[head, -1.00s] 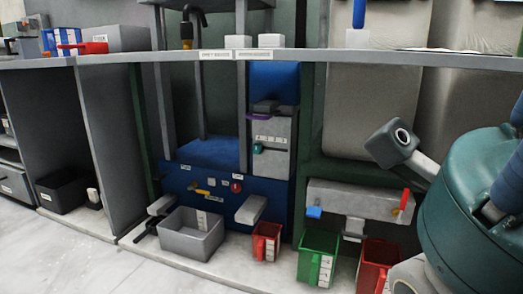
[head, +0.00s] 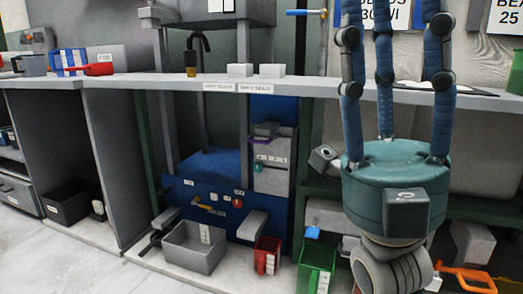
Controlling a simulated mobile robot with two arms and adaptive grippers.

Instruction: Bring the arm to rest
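My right gripper (head: 393,15) stands at the right of the head view. Its round teal body is above a grey ribbed wrist, and its blue jointed fingers point straight up. The fingers are spread apart with nothing between them, so it is open. The fingertips run off the top edge of the view. The gripper shows in front of the shelf edge and hides part of the machine behind it. My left gripper is not in view.
A long grey shelf (head: 130,80) crosses the view, with a red-handled tool (head: 92,70) and two white blocks (head: 256,70) on it. Below are a blue press (head: 208,165), a grey bin (head: 194,247), a red bin (head: 267,255) and a green bin (head: 317,266).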

